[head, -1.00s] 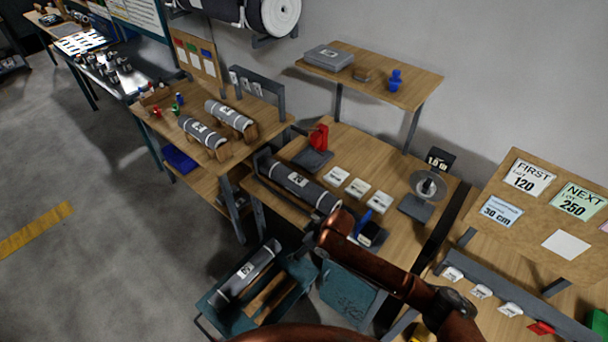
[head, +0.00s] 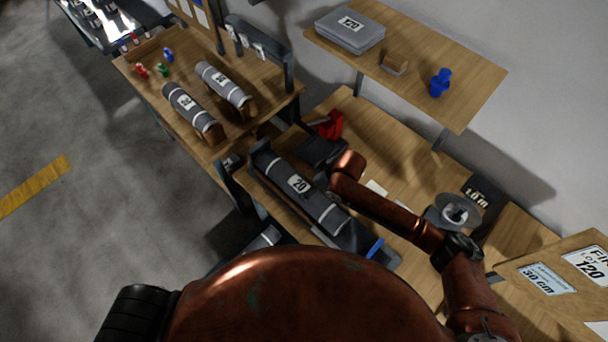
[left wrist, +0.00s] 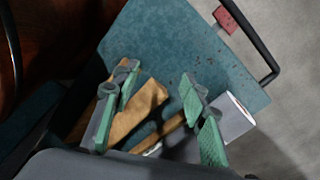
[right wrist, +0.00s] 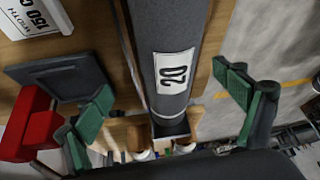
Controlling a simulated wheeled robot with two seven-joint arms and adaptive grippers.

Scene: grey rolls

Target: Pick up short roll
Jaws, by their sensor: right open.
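Two shorter grey rolls (head: 190,108) (head: 224,84) rest on wooden cradles on the left table. Another grey roll (head: 264,238) is mostly hidden behind my body; the left wrist view shows a pale roll end (left wrist: 236,118) in a teal cart. My left gripper (left wrist: 158,95) is open over the cart, with a brown wooden piece (left wrist: 140,112) below.
A red tool (head: 332,125) on a dark plate stands beside the labelled roll. A shelf (head: 462,112) with a grey box (head: 350,30) overhangs the back. A spool (head: 455,212) is at the right. Floor at the left is clear.

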